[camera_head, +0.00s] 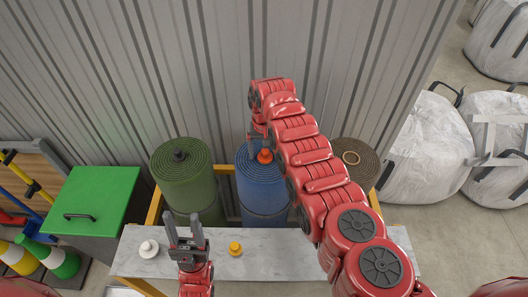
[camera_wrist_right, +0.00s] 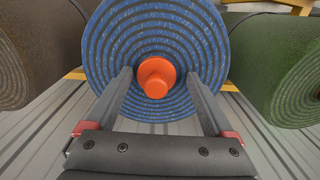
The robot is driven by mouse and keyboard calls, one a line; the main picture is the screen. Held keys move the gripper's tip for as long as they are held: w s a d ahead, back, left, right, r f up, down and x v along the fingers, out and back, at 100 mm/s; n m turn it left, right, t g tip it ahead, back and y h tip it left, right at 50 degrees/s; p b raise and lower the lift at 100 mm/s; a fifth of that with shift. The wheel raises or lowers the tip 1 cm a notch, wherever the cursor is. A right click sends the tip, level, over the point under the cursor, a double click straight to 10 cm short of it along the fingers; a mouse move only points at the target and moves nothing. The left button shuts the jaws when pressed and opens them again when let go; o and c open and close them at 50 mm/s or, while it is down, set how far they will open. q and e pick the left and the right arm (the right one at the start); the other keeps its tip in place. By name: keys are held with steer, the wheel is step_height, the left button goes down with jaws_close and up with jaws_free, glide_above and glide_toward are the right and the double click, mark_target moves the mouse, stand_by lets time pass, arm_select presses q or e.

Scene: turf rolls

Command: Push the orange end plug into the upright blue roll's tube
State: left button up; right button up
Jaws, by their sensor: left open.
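The blue roll (camera_head: 262,192) stands upright in the middle of the head view; its spiral top fills the centre of the right wrist view (camera_wrist_right: 110,50). The orange end plug (camera_head: 265,156) sits at the roll's centre, over the tube mouth, which it hides. In the wrist view the plug (camera_wrist_right: 156,78) shows a round flange and a smaller knob; how deep it sits I cannot tell. My right gripper (camera_wrist_right: 159,75) is open, its fingers on either side of the plug and apart from it. My left gripper (camera_head: 185,230) is open and empty above the grey bench.
A green roll (camera_head: 188,190) with a dark plug stands left, a brown roll (camera_head: 365,165) with a pale ring right. A white plug (camera_head: 149,247) and a yellow plug (camera_head: 235,248) lie on the bench (camera_head: 285,255). A corrugated wall (camera_head: 200,70) rises close behind.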

steer(key=shift+d+f, duration=0.15)
steer(key=shift+d, duration=0.2)
steer(key=shift+r, duration=0.3)
step_height(320, 180, up, 13)
steer(key=b, duration=0.4)
step_height(320, 180, up, 4)
steer(key=p, duration=0.4)
glide_above(265, 151)
steer(key=shift+s+r, duration=0.1)
steer(key=shift+b, duration=0.3)
